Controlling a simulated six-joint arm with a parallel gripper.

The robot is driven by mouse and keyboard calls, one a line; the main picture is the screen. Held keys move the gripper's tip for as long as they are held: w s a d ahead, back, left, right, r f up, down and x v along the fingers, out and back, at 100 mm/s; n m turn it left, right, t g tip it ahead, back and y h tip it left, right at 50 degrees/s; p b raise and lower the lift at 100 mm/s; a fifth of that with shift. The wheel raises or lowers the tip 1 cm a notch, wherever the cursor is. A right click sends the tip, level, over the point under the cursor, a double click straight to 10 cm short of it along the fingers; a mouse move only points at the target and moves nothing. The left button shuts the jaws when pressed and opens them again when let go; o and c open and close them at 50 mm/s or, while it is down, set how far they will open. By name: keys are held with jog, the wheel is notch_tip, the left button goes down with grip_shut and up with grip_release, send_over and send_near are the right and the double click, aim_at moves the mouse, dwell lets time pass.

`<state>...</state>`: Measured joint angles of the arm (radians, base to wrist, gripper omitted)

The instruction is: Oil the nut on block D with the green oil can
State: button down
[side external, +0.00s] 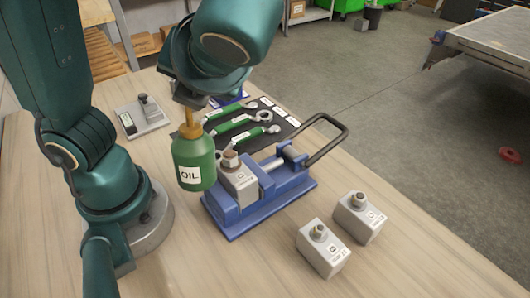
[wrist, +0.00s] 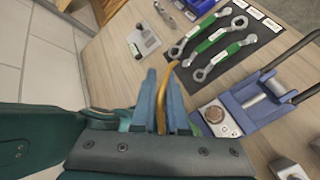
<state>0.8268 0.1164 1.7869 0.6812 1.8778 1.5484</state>
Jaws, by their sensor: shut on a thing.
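My gripper (side external: 190,104) is shut on the green oil can (side external: 194,160), around its yellow upper part. The can is upright, marked OIL, and appears raised just left of the vise. In the wrist view the fingers (wrist: 162,90) flank the curved yellow spout (wrist: 163,108); most of the can is hidden. A grey block (side external: 239,184) with a brown, rusty-looking nut (side external: 230,158) is clamped in the blue vise (side external: 247,218). Two more grey blocks with nuts, one nearer (side external: 323,256) and one farther (side external: 359,222), stand right of the vise.
A black mat (side external: 283,127) with several green-handled wrenches lies behind the vise. A grey plate with a small fixture (side external: 146,116) is at the back left. The vise's looped handle (side external: 334,150) sticks out to the right.

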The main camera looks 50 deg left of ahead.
aim_at(197, 126)
jog(key=d+f+g+h, duration=0.2)
jog(key=f+h, duration=0.1)
jog(key=d+f+m+g+h, duration=0.1)
jog(key=d+f+g+h, duration=0.1)
jog(key=d+f+h, duration=0.1)
jog(key=shift+w+d+f, duration=0.15)
dwell(0.8)
dwell(0.4)
dwell(0.6)
notch_tip(197, 126, up, 4)
jog(key=t+y, duration=0.2)
jog(key=y, duration=0.1)
jog(key=shift+n+t+y, duration=0.3)
jog(key=shift+n+y, duration=0.1)
